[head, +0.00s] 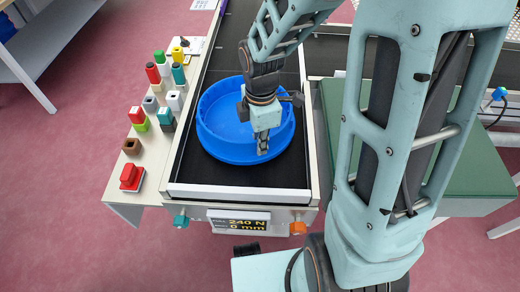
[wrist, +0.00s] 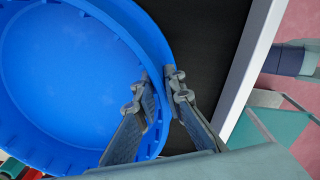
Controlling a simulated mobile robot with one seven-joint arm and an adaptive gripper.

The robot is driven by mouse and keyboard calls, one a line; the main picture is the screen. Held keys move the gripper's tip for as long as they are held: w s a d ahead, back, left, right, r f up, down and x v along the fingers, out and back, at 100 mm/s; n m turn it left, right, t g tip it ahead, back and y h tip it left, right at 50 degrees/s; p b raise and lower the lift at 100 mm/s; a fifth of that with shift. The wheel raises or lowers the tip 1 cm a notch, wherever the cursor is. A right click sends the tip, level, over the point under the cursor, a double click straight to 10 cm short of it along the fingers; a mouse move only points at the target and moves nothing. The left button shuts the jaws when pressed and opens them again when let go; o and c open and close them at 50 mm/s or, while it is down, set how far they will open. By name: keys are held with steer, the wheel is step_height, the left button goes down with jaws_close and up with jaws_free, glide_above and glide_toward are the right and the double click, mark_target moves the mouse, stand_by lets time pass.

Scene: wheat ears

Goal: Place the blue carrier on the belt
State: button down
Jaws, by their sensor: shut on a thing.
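The blue carrier (head: 220,125) is a round, shallow, open dish. In the head view it is on or just above the black belt (head: 205,173); I cannot tell whether it touches. My gripper (head: 263,150) points down at the carrier's front right rim. In the wrist view the two fingers of my gripper (wrist: 165,90) stand on either side of the wall of the blue carrier (wrist: 75,75), shut on it. The carrier looks empty and about level. Its back right part is hidden behind my arm in the head view. The belt (wrist: 205,40) shows beside the carrier in the wrist view.
Pale rails (head: 240,194) edge the belt. A display (head: 240,222) reading 240 N and 0 mm is at the front. Several coloured blocks (head: 152,72) and a red button (head: 130,174) stand on the left ledge. A green surface (head: 460,160) lies right, partly behind my arm.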

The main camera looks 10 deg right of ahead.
steer(key=shift+w+f+b, duration=0.1)
steer(key=shift+f+b, duration=0.25)
steer(key=shift+f, duration=0.35)
steer(key=shift+f, duration=0.15)
steer(key=c, duration=2)
jaws_free()
steer(key=r+p, duration=0.1)
steer(key=r, duration=0.3)
steer(key=r+p, duration=0.1)
steer(key=r, duration=0.3)
steer(key=r+p, duration=0.1)
steer(key=r, duration=0.3)
steer(key=shift+s+r, duration=0.15)
steer(key=shift+s, duration=0.1)
steer(key=shift+d, duration=0.1)
